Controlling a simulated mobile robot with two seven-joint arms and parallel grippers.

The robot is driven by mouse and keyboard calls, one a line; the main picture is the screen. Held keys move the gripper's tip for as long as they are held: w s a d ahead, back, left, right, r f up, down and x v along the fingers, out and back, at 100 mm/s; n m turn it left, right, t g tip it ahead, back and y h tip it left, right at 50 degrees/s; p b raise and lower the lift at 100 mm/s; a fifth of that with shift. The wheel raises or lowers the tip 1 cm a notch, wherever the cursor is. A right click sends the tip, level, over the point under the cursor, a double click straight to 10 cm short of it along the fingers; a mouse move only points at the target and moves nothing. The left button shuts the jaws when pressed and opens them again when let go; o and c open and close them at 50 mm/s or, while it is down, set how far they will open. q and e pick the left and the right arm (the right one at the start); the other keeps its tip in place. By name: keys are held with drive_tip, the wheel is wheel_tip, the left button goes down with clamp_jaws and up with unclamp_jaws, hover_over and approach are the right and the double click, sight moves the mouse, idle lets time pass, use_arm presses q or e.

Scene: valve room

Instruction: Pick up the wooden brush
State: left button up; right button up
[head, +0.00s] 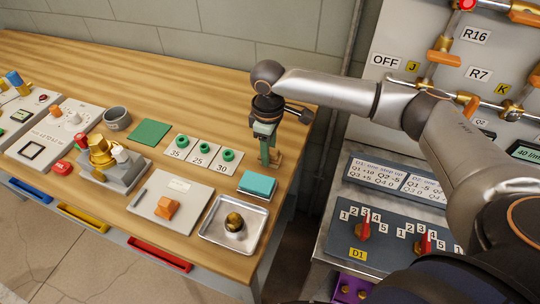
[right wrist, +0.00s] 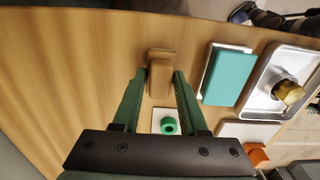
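The wooden brush (head: 276,158) stands on the wooden bench near its right end, behind the teal block. In the right wrist view the brush (right wrist: 161,72) shows as a small brown piece at the fingertips. My right gripper (head: 266,149) points down at the brush and partly hides it in the head view. In the right wrist view my right gripper (right wrist: 160,75) is open, with one green finger on each side of the brush. A gap shows at the left finger; I cannot tell whether the right finger touches it. My left gripper is not in view.
The teal block (head: 257,184) and a metal tray (head: 213,238) with a brass knob lie in front of the brush. White cards with green rings (head: 202,152) lie to its left. The valve panel (head: 440,60) stands to the right, beyond the bench end.

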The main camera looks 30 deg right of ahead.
clamp_jaws()
drive_tip(key=shift+r, duration=0.1)
drive_tip(key=shift+r, duration=0.55)
drive_tip(key=s+a+r, duration=0.9)
drive_tip(key=a+r, duration=0.1)
drive_tip(key=r, duration=0.1)
drive_tip(key=shift+s+r, duration=0.4)
